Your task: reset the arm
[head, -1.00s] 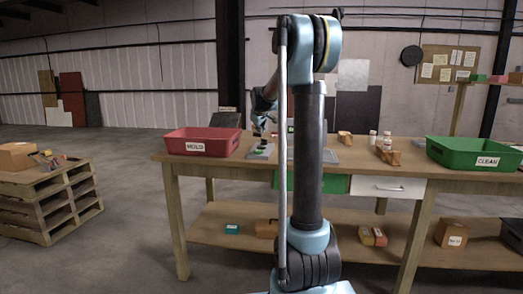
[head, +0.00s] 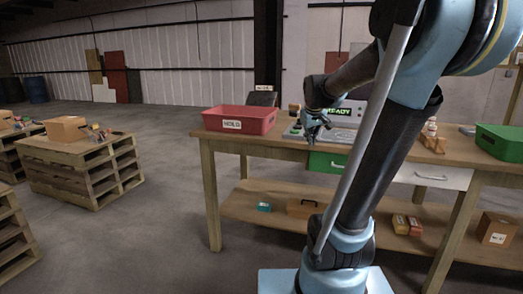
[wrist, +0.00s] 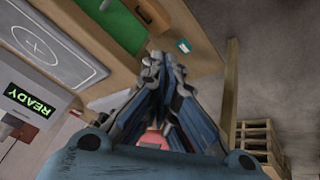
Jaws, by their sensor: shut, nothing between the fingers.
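My arm stands in the middle and right of the head view, bent over toward the workbench (head: 240,130). My gripper (head: 318,135) is in front of the bench's front edge, near the detector (head: 345,118) with its green READY display. In the wrist view my gripper (wrist: 160,62) has its fingers together with nothing between them. The detector's READY display (wrist: 28,101) and a flat pad with a circle and cross (wrist: 45,45) show at the left of the wrist view. The green drawer (head: 326,162) under the bench top is partly covered by my arm.
A red bin (head: 240,119) labelled "HOLD" stands on the bench's left, and a green bin (head: 500,142) on its right. The lower shelf (head: 270,193) holds several small boxes. Pallets (head: 80,168) stand at left, with open floor between them and the bench.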

